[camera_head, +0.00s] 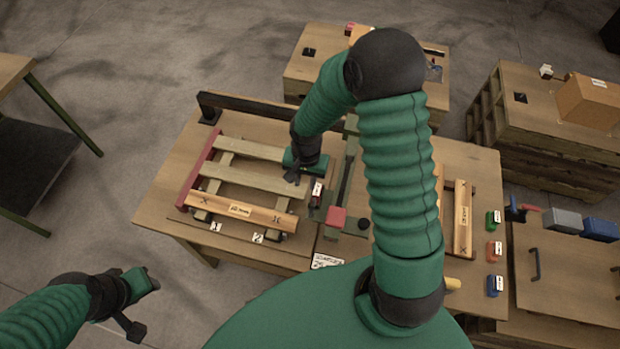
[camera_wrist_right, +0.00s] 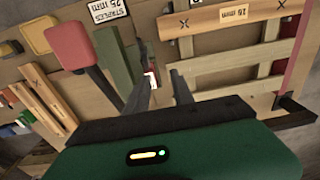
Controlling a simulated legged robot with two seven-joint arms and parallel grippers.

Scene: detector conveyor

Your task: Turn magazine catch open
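A small red part with a white label (camera_head: 317,190) sits between the slatted frame and the green bar in the head view. It also shows beyond the fingertips in the right wrist view (camera_wrist_right: 150,78); I cannot tell whether it is the magazine catch. My right gripper (camera_head: 294,177) is over the right end of the slats, just left of the labelled part. Its fingers stand apart with nothing seen between them in the wrist view (camera_wrist_right: 165,82). My left gripper (camera_head: 143,300) hangs left of the bench, its fingers unclear.
The wooden slatted frame (camera_head: 242,211) lies on the workbench (camera_head: 160,209), with a red rail (camera_head: 196,172) at its left. A black bar (camera_head: 250,107) crosses behind. Several coloured blocks (camera_head: 494,250) stand at right.

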